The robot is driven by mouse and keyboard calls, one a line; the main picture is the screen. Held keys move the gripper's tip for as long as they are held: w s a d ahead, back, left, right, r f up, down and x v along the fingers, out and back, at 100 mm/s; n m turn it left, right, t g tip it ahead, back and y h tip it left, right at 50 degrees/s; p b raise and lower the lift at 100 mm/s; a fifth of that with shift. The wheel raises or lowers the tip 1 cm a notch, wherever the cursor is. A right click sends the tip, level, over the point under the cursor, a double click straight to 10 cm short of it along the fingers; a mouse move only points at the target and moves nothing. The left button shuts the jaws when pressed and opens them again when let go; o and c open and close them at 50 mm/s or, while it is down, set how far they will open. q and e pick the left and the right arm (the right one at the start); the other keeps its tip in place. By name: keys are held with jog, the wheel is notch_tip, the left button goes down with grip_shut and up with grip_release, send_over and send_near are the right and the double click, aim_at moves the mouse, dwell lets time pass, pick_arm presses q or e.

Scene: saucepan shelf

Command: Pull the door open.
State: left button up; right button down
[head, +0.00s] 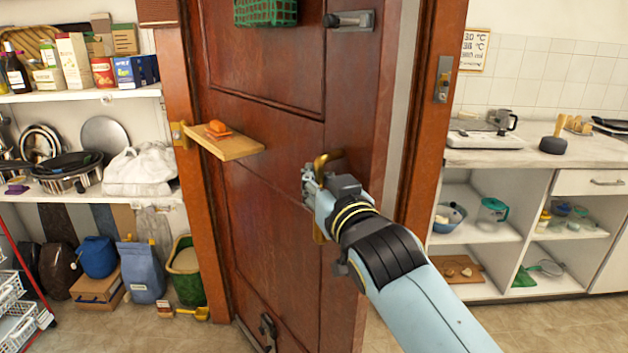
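The brown wooden door (275,190) stands ajar, its right edge swung out from the frame with a pale gap showing beside it. A brass door handle (319,233) is on its right side, with its middle hidden by my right gripper. My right gripper (308,186) is at the handle, its fingers closed around it; the far finger is partly hidden. My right arm comes in from the lower right. My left gripper is not in view.
A small wooden shelf (238,147) with an orange item juts out at the door's left. A metal bolt (349,20) and a green basket (265,12) are on the door above. Loaded shelves (80,97) stand left, a counter (540,157) right. Bare floor shows below the door.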

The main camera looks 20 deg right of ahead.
jog(key=shift+s+f, duration=0.15)
jog(key=shift+f, duration=0.3)
jog(key=c, duration=1.5)
grip_release()
jog(key=shift+s+d+r, duration=0.25)
jog(key=shift+s+r, duration=0.05)
jog(key=shift+s, duration=0.2)
jog(key=shift+o, duration=1.3)
jog(key=shift+w+a+r, duration=0.1)
jog(key=shift+w+a, duration=0.05)
jog(key=shift+w, duration=0.1)
jog(key=s, duration=0.7)
jog(key=shift+s+a, duration=0.2)
jog(key=shift+a, duration=0.1)
